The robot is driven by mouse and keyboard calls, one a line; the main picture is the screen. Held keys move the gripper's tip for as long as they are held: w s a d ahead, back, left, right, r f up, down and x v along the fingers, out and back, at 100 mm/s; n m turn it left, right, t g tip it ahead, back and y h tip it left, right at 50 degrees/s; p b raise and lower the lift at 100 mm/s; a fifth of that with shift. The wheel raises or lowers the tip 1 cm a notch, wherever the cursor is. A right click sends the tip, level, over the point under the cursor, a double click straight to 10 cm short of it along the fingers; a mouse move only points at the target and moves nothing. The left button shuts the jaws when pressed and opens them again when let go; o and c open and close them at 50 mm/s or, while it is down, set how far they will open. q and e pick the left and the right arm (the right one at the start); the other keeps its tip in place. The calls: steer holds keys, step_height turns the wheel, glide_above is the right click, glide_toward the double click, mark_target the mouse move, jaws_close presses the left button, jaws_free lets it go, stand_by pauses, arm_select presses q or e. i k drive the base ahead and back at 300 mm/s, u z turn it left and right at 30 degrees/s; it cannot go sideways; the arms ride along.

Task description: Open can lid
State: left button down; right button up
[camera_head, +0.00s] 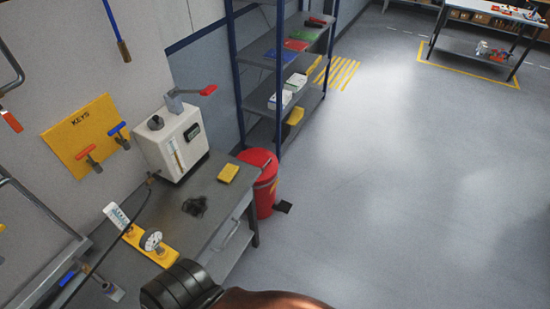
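A red can (264,188) stands on the floor at the right end of the workbench, in the middle of the head view. Its red lid (258,159) appears to rest down on the top. A dark pedal-like piece (283,206) sticks out at its foot on the right. The bench hides part of the can's left side. Neither of my grippers shows. A black ribbed part and a copper-coloured part at the bottom edge look like my own arm, well below and apart from the can.
The workbench (200,222) holds a white machine (172,146), a yellow block (228,173), a dark lump (194,206) and a yellow gauge plate (150,246). Blue-posted shelves (278,92) stand behind the can. The grey floor (400,190) to the right is clear.

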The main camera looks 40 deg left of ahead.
mark_target(263, 159)
steer(key=i, duration=2)
steer(key=z, duration=0.05)
